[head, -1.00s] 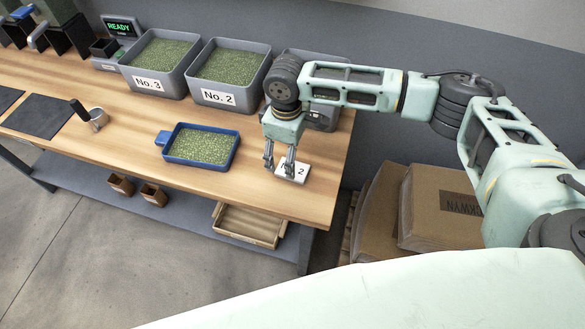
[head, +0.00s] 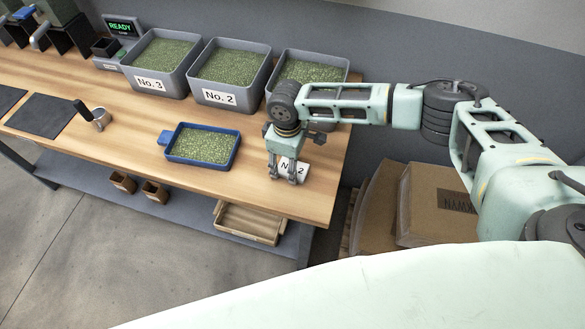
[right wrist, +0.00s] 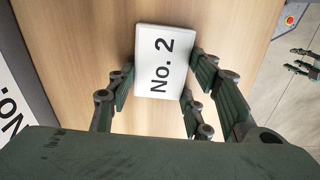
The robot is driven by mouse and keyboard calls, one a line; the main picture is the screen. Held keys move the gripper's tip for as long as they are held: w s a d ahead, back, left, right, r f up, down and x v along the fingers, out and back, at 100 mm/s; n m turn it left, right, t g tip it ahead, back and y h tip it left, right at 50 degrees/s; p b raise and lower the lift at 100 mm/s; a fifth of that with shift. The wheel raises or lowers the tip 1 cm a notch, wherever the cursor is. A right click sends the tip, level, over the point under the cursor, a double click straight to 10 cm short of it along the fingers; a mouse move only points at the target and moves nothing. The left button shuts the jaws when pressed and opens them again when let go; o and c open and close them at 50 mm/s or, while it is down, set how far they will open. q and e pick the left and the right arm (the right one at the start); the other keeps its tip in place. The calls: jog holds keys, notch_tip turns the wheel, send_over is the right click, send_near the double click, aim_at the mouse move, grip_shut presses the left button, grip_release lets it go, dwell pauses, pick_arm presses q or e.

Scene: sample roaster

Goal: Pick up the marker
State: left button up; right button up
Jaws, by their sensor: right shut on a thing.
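The marker is a white card (head: 294,170) reading "No. 2" near the table's front right corner. In the right wrist view the card (right wrist: 165,45) is between my fingers. My right gripper (head: 283,180) points down and is shut on the marker, with fingers on both sides of it. Its fingers partly hide the card in the head view. I cannot tell whether the card still touches the table. Dark fingers, apparently of my left gripper (right wrist: 306,65), show at the right edge of the right wrist view, too small to judge.
A blue tray (head: 235,155) of green beans stands left of my right gripper. Grey bins, No. 3 (head: 190,88), No. 2 (head: 262,85) and one partly hidden by my arm (head: 344,75), stand behind. A metal cup (head: 101,119) is farther left. The table's front edge is close.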

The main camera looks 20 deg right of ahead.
jog(key=c, duration=0.4)
jog(key=shift+r, duration=0.15)
